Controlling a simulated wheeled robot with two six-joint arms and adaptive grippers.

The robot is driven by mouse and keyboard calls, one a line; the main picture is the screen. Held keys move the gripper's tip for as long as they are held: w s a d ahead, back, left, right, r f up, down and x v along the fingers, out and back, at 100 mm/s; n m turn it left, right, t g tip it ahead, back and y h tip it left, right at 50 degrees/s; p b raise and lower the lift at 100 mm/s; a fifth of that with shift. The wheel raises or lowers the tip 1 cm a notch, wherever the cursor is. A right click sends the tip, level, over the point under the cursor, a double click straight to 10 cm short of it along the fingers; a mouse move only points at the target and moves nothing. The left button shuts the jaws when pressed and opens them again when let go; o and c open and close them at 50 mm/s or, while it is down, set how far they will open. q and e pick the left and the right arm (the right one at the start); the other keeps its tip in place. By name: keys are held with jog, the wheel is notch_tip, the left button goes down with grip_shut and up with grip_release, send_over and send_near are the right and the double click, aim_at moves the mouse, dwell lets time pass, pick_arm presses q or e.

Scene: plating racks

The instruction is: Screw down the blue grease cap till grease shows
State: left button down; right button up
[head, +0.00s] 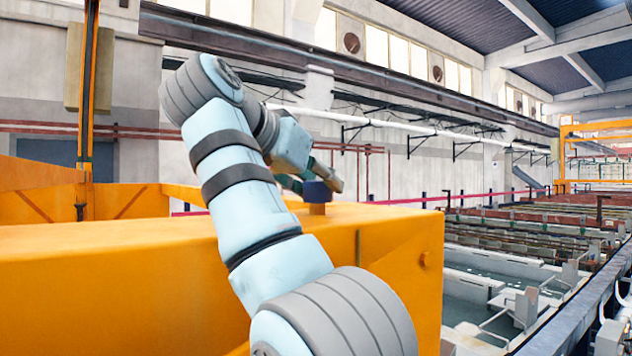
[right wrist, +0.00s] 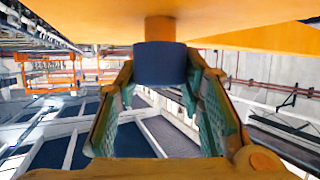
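The blue grease cap (head: 317,192) sits on a short orange post (head: 317,209) on top of the yellow-orange beam. The cap also shows in the right wrist view (right wrist: 160,64), upside down, with no grease visible on it. My right gripper (head: 318,186) is at the cap, one finger on each side of it. In the right wrist view the fingertips (right wrist: 161,68) lie close along both sides of the cap. I cannot tell whether they press on it or leave a thin gap. My left gripper is not in view.
The yellow-orange beam (head: 110,270) fills the lower left, with its right end near the middle. A yellow upright (head: 88,90) stands at the far left. Rows of plating tanks (head: 500,265) and a rail (head: 585,320) lie to the right.

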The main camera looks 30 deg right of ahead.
jog(key=o, duration=0.4)
jog(key=shift+w+d, duration=0.1)
jog(key=shift+d, duration=0.05)
jog(key=shift+n+t, duration=0.3)
